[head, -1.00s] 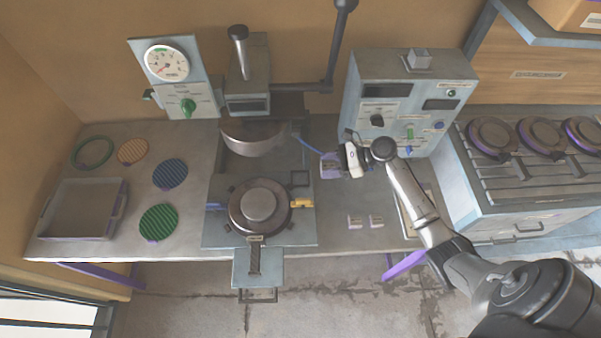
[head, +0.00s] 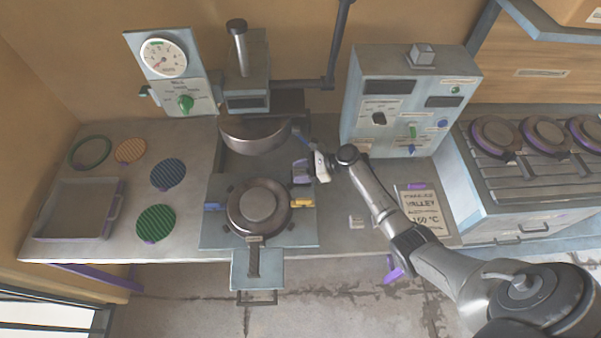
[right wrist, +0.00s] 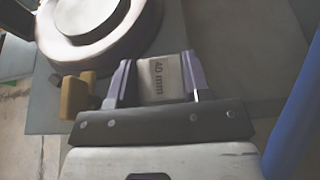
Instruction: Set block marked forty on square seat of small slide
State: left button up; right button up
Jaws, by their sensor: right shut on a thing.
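My right gripper (head: 302,172) is at the right side of the press, just behind a yellow tab (head: 302,203). In the right wrist view its two purple fingers are shut on a pale block (right wrist: 162,80) marked "40 mm". The yellow tab shows close to the left finger in that view (right wrist: 74,96). The small slide's square seat is not visible now; the gripper covers the place where a dark square frame showed before. I cannot tell whether the block touches anything below. My left gripper is not in view.
A control box (head: 408,100) stands behind right. Another small block (head: 356,222) lies on the table. A sign card (head: 424,211) lies right of my arm.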

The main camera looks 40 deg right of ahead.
aim_at(305, 171)
jog(key=shift+f, duration=0.2)
jog(key=shift+f, duration=0.15)
jog(key=o, duration=1)
jog(key=shift+r, duration=0.3)
jog(key=shift+s+d+r+p, duration=0.35)
jog(key=shift+d+p, duration=0.2)
jog(key=shift+p, duration=0.15)
jog(key=shift+p+v, duration=0.75)
jog(key=shift+v, duration=0.5)
jog(key=shift+f, duration=0.2)
